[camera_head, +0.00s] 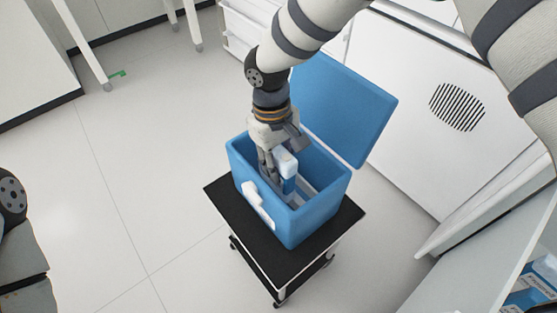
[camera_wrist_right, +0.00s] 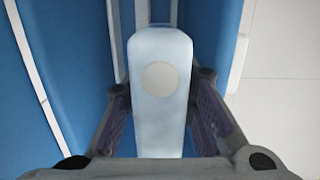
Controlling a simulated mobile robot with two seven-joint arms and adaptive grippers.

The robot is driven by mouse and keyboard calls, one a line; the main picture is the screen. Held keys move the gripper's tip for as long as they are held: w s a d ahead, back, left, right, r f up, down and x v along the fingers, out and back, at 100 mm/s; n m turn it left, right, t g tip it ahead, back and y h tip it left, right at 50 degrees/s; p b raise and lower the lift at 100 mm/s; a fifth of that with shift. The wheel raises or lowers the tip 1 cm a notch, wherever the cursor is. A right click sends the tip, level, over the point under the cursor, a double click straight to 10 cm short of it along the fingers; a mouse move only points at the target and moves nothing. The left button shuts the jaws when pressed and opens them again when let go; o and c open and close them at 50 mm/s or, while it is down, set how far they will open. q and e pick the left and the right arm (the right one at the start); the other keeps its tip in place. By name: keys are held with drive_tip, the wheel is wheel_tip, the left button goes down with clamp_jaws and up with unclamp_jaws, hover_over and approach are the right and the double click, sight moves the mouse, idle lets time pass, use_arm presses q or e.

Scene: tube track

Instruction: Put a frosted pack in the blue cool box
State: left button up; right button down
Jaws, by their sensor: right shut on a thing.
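The blue cool box (camera_head: 318,219) stands open, its blue lid (camera_head: 345,108) tipped back. My right gripper (camera_head: 279,168) reaches down into the box opening from above. It is shut on a pale frosted pack (camera_head: 288,163), which is upright between the fingers. In the right wrist view the pack (camera_wrist_right: 160,95) shows a round light spot, with a finger pad on each side and blue box walls around it. Whether the pack touches the box floor cannot be told. My left gripper does not show; only part of my left arm is at the left edge.
The box stands on a small black-topped cart (camera_head: 222,201) with wheels. A white cabinet with a round vent (camera_head: 457,107) is behind the lid. A white shelf with blue-and-white packages (camera_head: 530,286) is at the lower right. The floor (camera_head: 130,180) at left is clear.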

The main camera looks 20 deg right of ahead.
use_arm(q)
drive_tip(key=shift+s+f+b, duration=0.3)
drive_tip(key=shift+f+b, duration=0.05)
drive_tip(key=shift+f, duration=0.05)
use_arm(e)
drive_tip(key=shift+f, duration=1.25)
drive_tip(key=shift+f+b, duration=0.5)
drive_tip(key=shift+f, duration=0.8)
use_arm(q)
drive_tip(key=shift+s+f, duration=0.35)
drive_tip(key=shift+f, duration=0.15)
use_arm(e)
drive_tip(key=shift+f, duration=0.1)
drive_tip(key=shift+f, duration=0.4)
drive_tip(key=c, duration=1.2)
unclamp_jaws()
drive_tip(key=shift+c, duration=0.2)
